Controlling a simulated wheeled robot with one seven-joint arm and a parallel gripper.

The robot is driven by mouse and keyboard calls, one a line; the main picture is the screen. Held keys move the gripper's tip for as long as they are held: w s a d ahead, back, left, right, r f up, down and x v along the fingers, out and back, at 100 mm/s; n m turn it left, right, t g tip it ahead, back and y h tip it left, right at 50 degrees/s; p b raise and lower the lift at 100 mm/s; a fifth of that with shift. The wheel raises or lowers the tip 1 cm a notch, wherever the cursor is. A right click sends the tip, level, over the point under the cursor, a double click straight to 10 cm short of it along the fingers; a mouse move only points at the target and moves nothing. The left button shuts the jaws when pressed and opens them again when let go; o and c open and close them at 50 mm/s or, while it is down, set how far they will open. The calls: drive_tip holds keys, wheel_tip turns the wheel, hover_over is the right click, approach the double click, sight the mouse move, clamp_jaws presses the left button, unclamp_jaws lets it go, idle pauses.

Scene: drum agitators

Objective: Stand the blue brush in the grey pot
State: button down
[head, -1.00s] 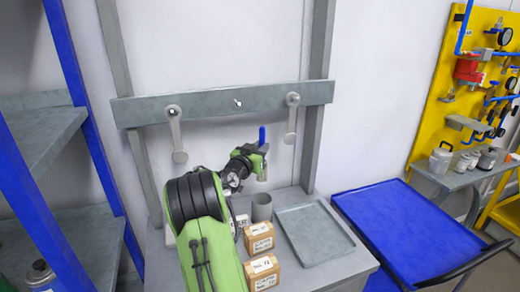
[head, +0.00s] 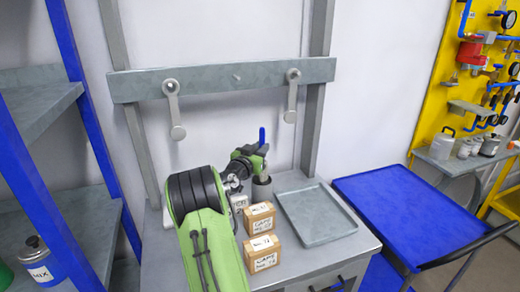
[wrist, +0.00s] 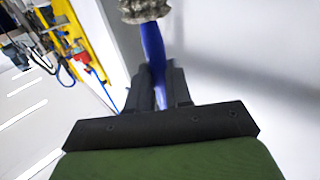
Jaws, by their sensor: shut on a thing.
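The blue brush stands upright in my gripper. Its blue handle (head: 262,136) sticks up above the jaws in the head view. My gripper (head: 261,151) is shut on the brush. In the wrist view the blue handle (wrist: 154,45) runs between the jaws (wrist: 160,85) to a grey-brown bristle end (wrist: 145,9), cut by the top edge. The grey pot (head: 262,190) stands on the bench directly below my gripper in the head view, behind the cartons. The bristle end is hard to make out there, and I cannot tell whether it is inside the pot's rim.
Two brown cartons (head: 260,217) (head: 262,252) stand in front of the pot. A grey tray (head: 316,222) lies empty to the right. Two grey agitators (head: 174,108) (head: 291,97) hang on the wall rail (head: 215,82). A blue cart (head: 400,212) stands right of the bench.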

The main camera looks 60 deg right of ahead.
drive_tip(key=shift+f+b, duration=2.8)
drive_tip(key=shift+b, duration=0.15)
drive_tip(key=shift+r, duration=0.1)
drive_tip(key=c, duration=1)
unclamp_jaws()
drive_tip(key=shift+o, duration=0.2)
drive_tip(key=a+b, duration=0.2)
drive_tip(key=a, duration=1.3)
drive_tip(key=shift+a, duration=0.35)
